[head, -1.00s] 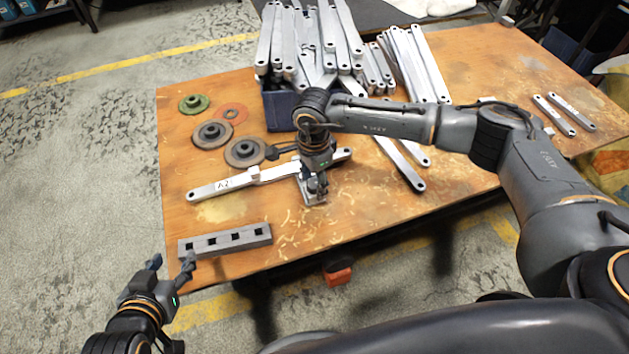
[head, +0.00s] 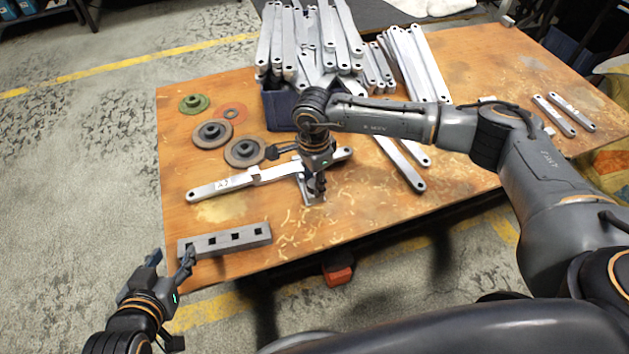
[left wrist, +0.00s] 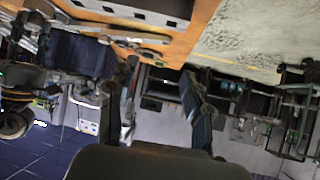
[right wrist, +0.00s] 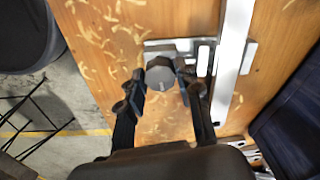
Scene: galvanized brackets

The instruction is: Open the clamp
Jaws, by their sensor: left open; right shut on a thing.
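The clamp (head: 309,198) is a small metal toggle clamp on the table, beside the long silver bracket (head: 224,187). My right gripper (head: 319,186) is above it, shut on the clamp's handle. In the right wrist view the grey rounded handle end (right wrist: 160,74) sits between the fingertips of the right gripper (right wrist: 164,80), with the clamp's plate behind and the bracket (right wrist: 234,60) just right. The gripper hides much of the clamp in the head view. My left gripper (head: 170,262) is open and empty off the table's front left corner.
A grey block with square holes (head: 226,240) lies near the front left edge. Several discs, such as a brown one (head: 244,152), lie behind the bracket. A blue bin (head: 280,110) overflows with silver bars. The front middle of the table holds only shavings.

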